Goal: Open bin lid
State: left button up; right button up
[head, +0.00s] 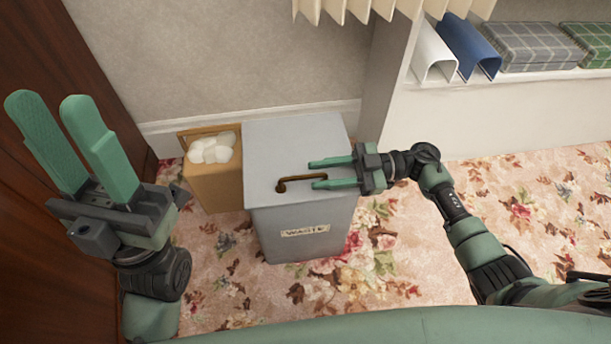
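A grey bin (303,235) with a "WASTE" label stands on the carpet near the wall. Its flat grey lid (285,137) looks closed. A brown bar handle (292,182) lies across the front part of the lid. My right gripper (318,174) is over the lid from the right, its two green fingers apart and pointing left. Its fingertips are near the handle; I cannot tell whether they touch it. My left gripper (52,108) is raised at the left, away from the bin, with its fingers apart and nothing between them.
A brown box (215,187) with white round things in it stands directly left of the bin. A white shelf (470,92) at the right holds a white and a blue arched item and plaid boxes. Dark wood panelling is at the left. Flowered carpet is clear at the right.

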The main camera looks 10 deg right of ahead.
aim_at(309, 175)
jog(key=shift+a, duration=1.6)
grip_shut()
